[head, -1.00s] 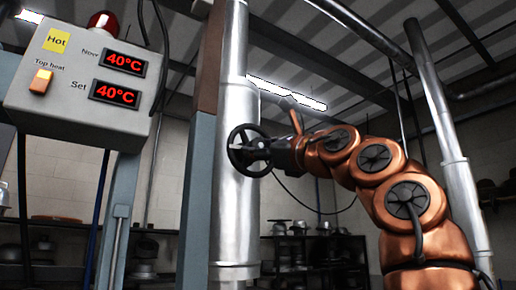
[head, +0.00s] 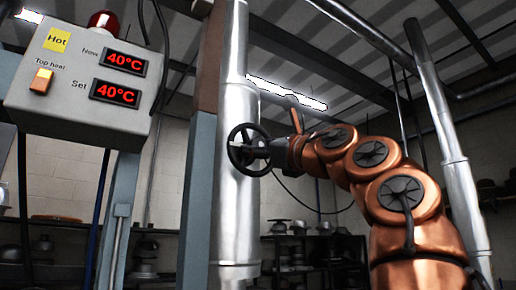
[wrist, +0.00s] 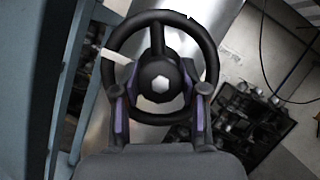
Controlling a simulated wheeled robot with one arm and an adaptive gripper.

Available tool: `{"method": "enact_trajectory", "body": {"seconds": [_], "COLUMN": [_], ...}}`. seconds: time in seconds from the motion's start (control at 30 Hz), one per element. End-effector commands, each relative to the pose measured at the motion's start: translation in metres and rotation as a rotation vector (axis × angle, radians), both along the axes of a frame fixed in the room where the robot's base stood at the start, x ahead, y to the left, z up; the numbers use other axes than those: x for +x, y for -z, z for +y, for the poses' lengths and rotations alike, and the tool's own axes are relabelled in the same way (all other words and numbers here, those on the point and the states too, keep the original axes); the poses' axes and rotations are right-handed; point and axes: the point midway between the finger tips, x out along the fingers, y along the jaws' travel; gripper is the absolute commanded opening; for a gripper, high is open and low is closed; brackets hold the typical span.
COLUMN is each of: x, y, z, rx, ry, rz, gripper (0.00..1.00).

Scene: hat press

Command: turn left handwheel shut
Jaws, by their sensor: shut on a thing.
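The black handwheel (head: 237,134) sits on the front of a vertical silver pipe (head: 238,215) in the head view. My gripper (head: 268,150) reaches it from the right. In the wrist view the wheel's rim (wrist: 113,47) and its hub with a pale hexagonal nut (wrist: 160,85) fill the upper middle. The fingers of my gripper (wrist: 160,101) stand on either side of the hub, inside the lower rim, and are closed on the wheel. A short white mark (wrist: 115,57) shows at the rim's upper left. The lower rim is partly hidden by my gripper.
A grey control box (head: 85,75) at the left reads 40°C on both displays, with a lit orange switch (head: 41,81). A blue-grey post (head: 197,215) stands close left of the pipe. Shelves with metal forms (head: 315,255) stand behind. Another silver pipe (head: 447,150) rises at the right.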

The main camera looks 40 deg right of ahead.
Motion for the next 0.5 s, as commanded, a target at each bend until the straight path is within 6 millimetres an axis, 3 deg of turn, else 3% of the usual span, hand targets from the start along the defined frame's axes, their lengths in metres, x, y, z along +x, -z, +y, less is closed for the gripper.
{"method": "enact_trajectory", "body": {"seconds": [0.5], "x": [-0.0003], "y": [-0.0007], "z": [0.0004], "rx": [0.138], "ry": [0.001], "rz": [-0.013], "gripper": [0.08]}}
